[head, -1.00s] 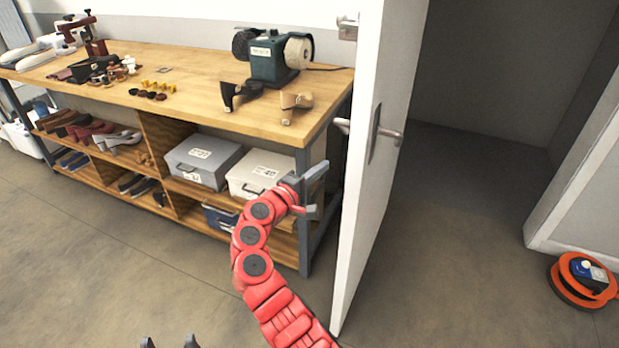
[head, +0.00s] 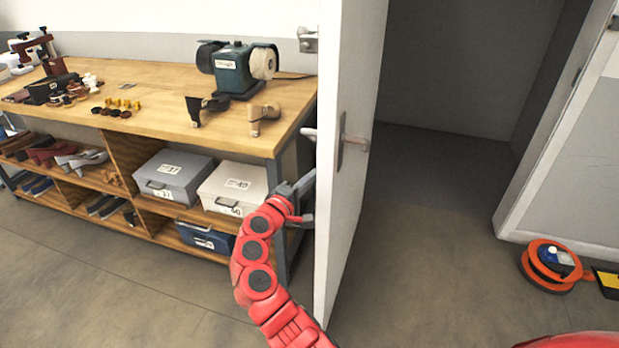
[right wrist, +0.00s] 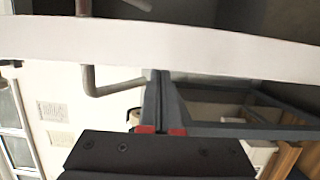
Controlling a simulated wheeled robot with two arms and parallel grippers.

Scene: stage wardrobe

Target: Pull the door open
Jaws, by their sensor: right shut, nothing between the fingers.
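The white door (head: 345,210) stands ajar, with a dark space behind it to the right. A metal lever handle (head: 355,142) is on its right face. Part of another lever (head: 308,132) shows past its left edge, and that lever also shows in the right wrist view (right wrist: 98,88). My right gripper (head: 307,203) is shut and empty at the left side of the door, below the lever. In the right wrist view, its fingers (right wrist: 162,90) point at the white band of the door, beside the lever. Whether they touch the door I cannot tell. My left gripper is out of view.
A wooden workbench (head: 150,100) with a grinder (head: 232,68) and shoe forms stands left of the door. Grey and white boxes sit on its shelves, close behind my right gripper. An orange cable reel (head: 548,265) lies on the floor at right. The doorway floor is clear.

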